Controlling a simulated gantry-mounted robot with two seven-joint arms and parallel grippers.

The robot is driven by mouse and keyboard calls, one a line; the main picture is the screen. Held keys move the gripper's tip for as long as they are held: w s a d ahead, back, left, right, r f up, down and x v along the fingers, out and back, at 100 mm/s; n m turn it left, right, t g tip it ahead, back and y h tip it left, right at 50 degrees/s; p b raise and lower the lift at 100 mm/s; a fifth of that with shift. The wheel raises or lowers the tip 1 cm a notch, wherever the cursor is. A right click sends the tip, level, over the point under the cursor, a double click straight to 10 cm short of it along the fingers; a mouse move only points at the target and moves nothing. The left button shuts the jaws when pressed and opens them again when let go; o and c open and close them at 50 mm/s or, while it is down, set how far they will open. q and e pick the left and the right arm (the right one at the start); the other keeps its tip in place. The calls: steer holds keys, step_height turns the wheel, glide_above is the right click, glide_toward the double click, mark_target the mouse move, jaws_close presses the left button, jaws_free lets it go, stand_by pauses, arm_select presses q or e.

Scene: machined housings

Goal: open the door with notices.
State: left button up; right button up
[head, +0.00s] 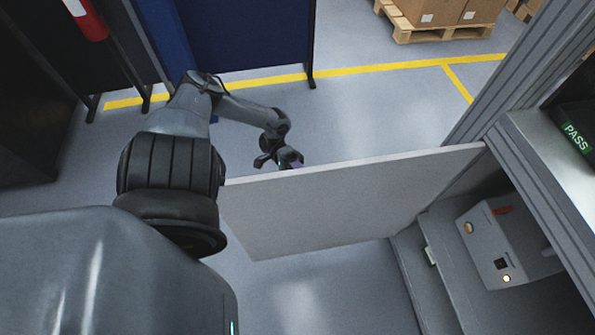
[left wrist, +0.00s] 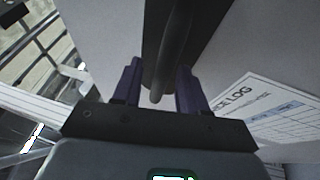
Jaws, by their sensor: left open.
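The door (head: 345,205) is a flat light-grey panel. In the head view it stands swung out from the cabinet post at right, its plain face towards me. A printed notice ending in "LOG" (left wrist: 265,108) is on the face seen in the left wrist view. My left gripper (head: 284,162) is on the far side of the door, near its top edge, partly hidden by it. In the left wrist view the gripper (left wrist: 158,75) is open, with its purple fingers on either side of a dark bar handle (left wrist: 176,45). Contact cannot be told. My right gripper is not in view.
Inside the open cabinet at right is a light-grey box (head: 503,243) with a lit lamp. A dark "PASS" display (head: 576,138) is above it. A blue partition (head: 245,35) and a pallet with cartons (head: 440,22) stand behind. The floor beyond the door is clear.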

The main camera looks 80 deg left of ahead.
arm_select(q)
steer(key=b+v, duration=0.4)
steer(key=v, duration=0.6)
steer(key=shift+a, duration=0.3)
